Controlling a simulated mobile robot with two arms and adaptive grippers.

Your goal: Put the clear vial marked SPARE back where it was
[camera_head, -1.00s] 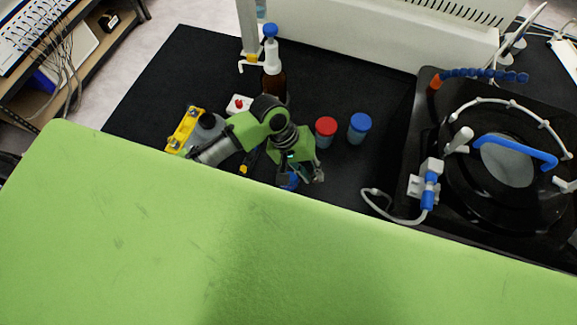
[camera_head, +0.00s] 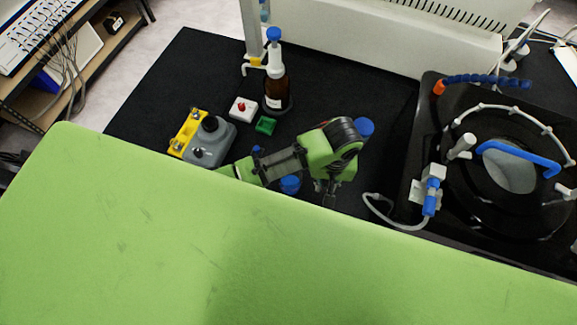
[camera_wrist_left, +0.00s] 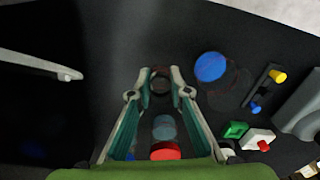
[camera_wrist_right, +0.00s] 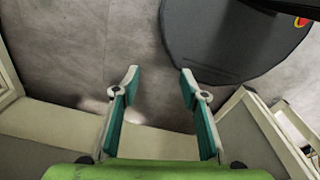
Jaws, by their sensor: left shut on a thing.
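My left gripper (camera_wrist_left: 158,92) is shut on a small clear vial (camera_wrist_left: 160,80), seen end-on between the fingertips in the left wrist view. No marking on it can be read. In the head view the left gripper (camera_head: 328,190) hangs over the black bench mat (camera_head: 160,95), right of a blue-capped jar (camera_head: 290,185); my arm hides the vial there. I cannot tell how high the vial is above the mat. My right gripper (camera_wrist_right: 156,85) is open and empty over the floor.
A red-capped jar (camera_wrist_left: 165,150) stands near the left gripper. Another blue-capped jar (camera_head: 364,127) is partly behind my arm. A green block (camera_head: 266,125), white red-button box (camera_head: 243,107), brown bottle (camera_head: 276,92) and grey device (camera_head: 212,142) stand left. The black dryer (camera_head: 425,115) is right.

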